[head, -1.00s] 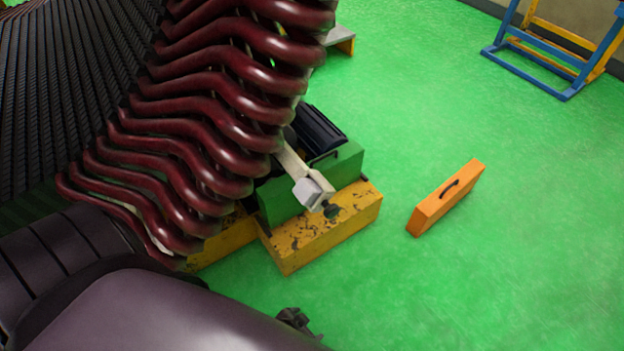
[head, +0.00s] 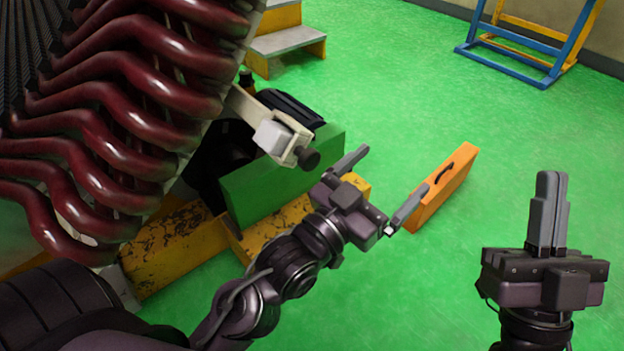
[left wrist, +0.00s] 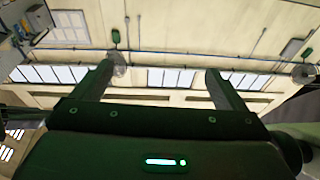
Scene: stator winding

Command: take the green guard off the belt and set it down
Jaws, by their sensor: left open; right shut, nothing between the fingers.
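The green guard (head: 275,188) is a box-like panel low in the middle of the head view, over the yellow base and beside the belt area. A dark motor-like part shows behind it. My left gripper (head: 380,186) is open and empty, to the right of the guard and apart from it. Its two fingers (left wrist: 165,82) stand apart in the left wrist view, with only wall and windows beyond. My right gripper (head: 552,190) is shut and empty, pointing up at the far right. The belt itself is not clearly visible.
Dark red stator coils (head: 110,110) fill the left. A pale arm with a grey block (head: 278,138) overhangs the guard. A worn yellow base (head: 180,248) lies below. An orange case (head: 440,188) stands on the open green floor. Steps (head: 285,42) and a blue-yellow frame (head: 520,40) stand farther back.

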